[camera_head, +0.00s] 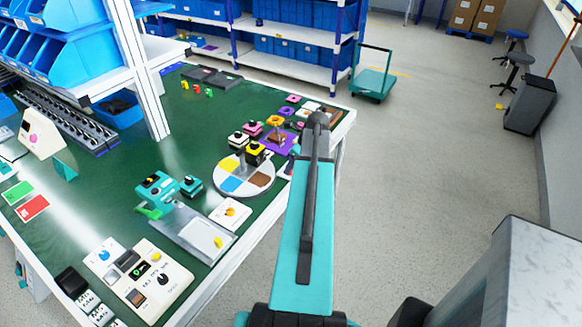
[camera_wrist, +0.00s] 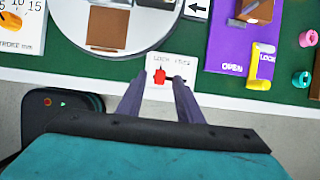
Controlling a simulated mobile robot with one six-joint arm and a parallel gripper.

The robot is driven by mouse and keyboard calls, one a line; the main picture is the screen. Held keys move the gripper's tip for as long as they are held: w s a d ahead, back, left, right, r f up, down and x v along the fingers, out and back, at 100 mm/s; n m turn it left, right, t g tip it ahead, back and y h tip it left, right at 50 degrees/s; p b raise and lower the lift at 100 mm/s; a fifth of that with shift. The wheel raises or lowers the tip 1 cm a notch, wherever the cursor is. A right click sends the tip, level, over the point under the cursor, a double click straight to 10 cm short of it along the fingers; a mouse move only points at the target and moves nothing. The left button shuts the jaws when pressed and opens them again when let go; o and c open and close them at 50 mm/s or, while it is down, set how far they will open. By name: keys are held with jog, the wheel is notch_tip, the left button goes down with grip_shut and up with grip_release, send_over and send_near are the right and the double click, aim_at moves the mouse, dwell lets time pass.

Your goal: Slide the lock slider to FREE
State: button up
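In the wrist view a small white plate (camera_wrist: 172,62) marked LOCK at left and FREE at right lies at the green table's edge. Its red slider knob (camera_wrist: 160,76) is on the left part, below the word LOCK. My gripper (camera_wrist: 158,80) is open. Its two purple-grey fingers are apart, one at each side of the red knob, with a gap seen on both sides. Whether the tips are down at knob height I cannot tell. In the head view my teal arm hides the plate and slider.
A round turntable (camera_wrist: 68,20) with coloured sectors is at upper left in the wrist view. A purple panel (camera_wrist: 226,50) with a yellow handle (camera_wrist: 262,66) is at right. The green table (camera_head: 150,130) holds several other devices.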

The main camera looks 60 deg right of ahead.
jog(key=shift+x, duration=0.8)
grip_shut()
